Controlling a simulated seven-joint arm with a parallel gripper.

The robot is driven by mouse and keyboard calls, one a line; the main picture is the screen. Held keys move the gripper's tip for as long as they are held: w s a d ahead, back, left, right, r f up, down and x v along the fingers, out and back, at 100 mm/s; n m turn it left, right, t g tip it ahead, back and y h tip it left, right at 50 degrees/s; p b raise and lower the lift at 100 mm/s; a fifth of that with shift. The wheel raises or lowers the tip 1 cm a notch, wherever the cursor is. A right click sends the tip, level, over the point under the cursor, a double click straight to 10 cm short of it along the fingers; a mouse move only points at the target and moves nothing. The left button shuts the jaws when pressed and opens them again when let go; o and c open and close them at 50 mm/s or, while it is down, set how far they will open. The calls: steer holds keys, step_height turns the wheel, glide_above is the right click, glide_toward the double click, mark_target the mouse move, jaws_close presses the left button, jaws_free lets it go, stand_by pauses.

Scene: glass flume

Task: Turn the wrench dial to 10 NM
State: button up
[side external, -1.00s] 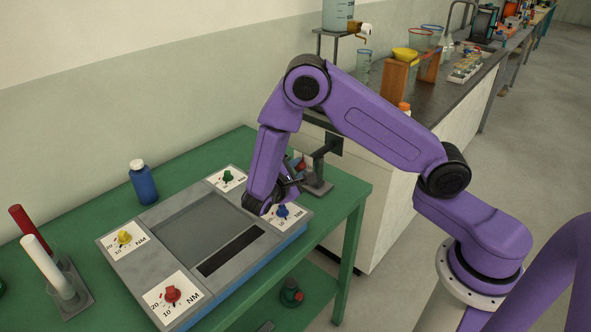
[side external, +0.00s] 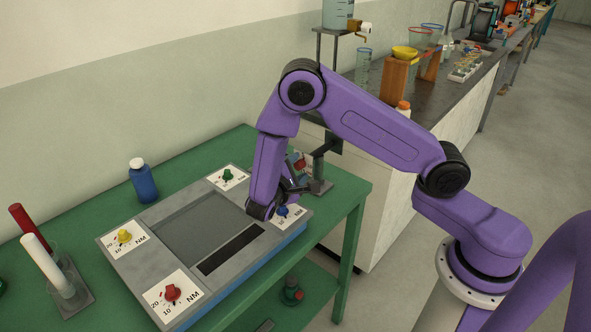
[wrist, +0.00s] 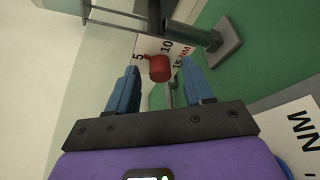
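A red dial knob (wrist: 160,68) sits on a white scale card (wrist: 150,46) marked 5, 10, 15 and NM in the wrist view. The knob's narrow end points left, near the 5. My gripper (wrist: 163,75) is open, with a blue finger on each side of the knob as seen there; no contact shows. In the side view, a red part (side external: 299,164) shows on a stand behind my wrist, and the scale is hidden. My gripper (side external: 292,188) is above the panel's back right corner, beside the blue knob (side external: 283,212).
The grey panel (side external: 225,258) carries green (side external: 228,175), yellow (side external: 124,236) and red (side external: 172,292) knobs on NM cards. A metal stand (side external: 318,187) is close to my gripper. A blue bottle (side external: 144,184) and tubes in a rack (side external: 74,298) stand on the green table.

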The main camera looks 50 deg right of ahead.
steer(key=shift+a, duration=0.1)
steer(key=v, duration=1.7)
steer(key=shift+a, duration=0.15)
steer(key=s+d+r+m+t+y, duration=0.2)
steer(key=s+m, duration=0.1)
steer(key=m, duration=1.4)
steer(key=s+d+r+m+t+y, duration=0.1)
steer(key=s+m+t+y, duration=0.15)
steer(key=m, duration=1.35)
steer(key=shift+g, duration=0.45)
steer(key=x, duration=1.7)
steer(key=shift+d+r, duration=0.2)
steer(key=shift+d, duration=0.25)
